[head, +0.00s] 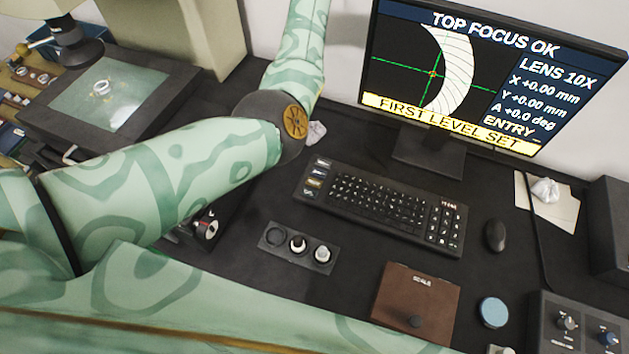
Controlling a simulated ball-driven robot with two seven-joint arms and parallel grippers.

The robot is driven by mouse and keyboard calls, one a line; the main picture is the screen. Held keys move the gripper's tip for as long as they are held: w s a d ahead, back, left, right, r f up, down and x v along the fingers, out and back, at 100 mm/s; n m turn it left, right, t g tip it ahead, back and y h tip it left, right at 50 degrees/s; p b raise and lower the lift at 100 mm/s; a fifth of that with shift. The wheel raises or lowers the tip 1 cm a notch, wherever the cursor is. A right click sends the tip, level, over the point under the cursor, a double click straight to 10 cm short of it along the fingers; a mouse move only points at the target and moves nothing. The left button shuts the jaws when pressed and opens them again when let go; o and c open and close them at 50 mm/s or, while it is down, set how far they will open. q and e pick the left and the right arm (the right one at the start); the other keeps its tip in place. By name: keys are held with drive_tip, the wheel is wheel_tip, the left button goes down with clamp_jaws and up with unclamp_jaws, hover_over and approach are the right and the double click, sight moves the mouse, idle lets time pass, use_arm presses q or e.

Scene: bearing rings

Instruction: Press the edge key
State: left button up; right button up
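A black keyboard (385,207) lies on the dark table in front of the monitor. At its left end is a column of several separate keys (314,178) with small labels. One of them has a yellowish label, and the lettering is too small to read. The monitor (475,75) shows "TOP FOCUS OK", "LENS 10X", zero X, Y and A values, "ENTRY", and a yellow bar reading "FIRST LEVEL SET". A pale curved ring section with a green crosshair fills its left part. Neither gripper shows in the head view.
My green-patterned arm bends left of the keyboard and leaves at the top. A stage (110,95) holds a small ring (102,87). A small holder (298,248), a brown scale box (416,297), a mouse (495,236), a blue disc (493,312) and a knob box (580,325) surround the keyboard.

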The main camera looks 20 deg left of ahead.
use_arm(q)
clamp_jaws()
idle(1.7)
